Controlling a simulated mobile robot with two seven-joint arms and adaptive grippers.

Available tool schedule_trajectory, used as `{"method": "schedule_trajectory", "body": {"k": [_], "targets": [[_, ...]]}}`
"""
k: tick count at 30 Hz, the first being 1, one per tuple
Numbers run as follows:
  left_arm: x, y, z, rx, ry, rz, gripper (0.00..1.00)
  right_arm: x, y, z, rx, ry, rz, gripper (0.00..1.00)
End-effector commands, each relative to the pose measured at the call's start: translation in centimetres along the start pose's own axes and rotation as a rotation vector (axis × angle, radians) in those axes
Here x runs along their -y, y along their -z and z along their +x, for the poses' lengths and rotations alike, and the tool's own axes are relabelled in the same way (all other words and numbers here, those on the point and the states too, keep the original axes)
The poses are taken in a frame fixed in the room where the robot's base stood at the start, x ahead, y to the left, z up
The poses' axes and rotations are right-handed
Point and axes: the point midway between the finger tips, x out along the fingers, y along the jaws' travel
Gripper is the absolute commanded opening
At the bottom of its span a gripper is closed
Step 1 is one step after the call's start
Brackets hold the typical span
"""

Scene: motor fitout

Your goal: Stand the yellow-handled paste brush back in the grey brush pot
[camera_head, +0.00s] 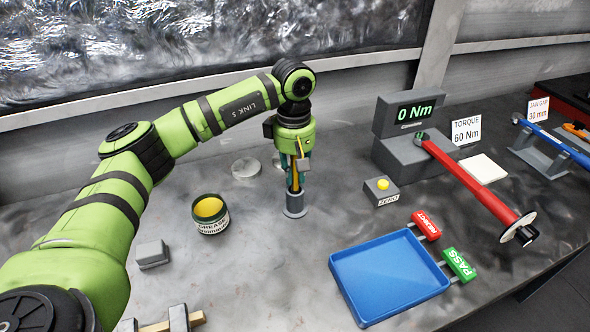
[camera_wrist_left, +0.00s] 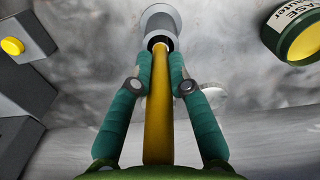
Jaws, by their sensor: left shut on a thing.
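The yellow-handled paste brush (camera_head: 296,177) is held roughly upright between the green fingers of my left gripper (camera_head: 295,166). In the left wrist view the yellow handle (camera_wrist_left: 158,110) runs between the two fingertips (camera_wrist_left: 161,87). The grey brush pot (camera_head: 294,206) stands upright on the bench directly below the gripper. In the left wrist view the handle runs down to the mouth of the pot (camera_wrist_left: 163,22). The brush's lower end is hidden at the mouth, and I cannot tell how deep it reaches. My right gripper is not in view.
A grease tin (camera_head: 210,216) stands left of the pot, and a round metal disc (camera_head: 246,168) lies behind it. Right are a yellow-button box (camera_head: 381,190), a torque tester (camera_head: 405,140), a red torque wrench (camera_head: 470,182) and a blue tray (camera_head: 388,280). Bare bench surrounds the pot.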

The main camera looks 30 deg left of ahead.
Motion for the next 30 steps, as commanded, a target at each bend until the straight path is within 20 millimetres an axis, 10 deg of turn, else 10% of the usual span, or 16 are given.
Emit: {"method": "schedule_trajectory", "body": {"k": [30], "targets": [[0.0, 0.0, 1.8, 0.0, 0.0, 0.0, 0.0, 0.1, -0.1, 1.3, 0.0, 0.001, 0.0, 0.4]]}}
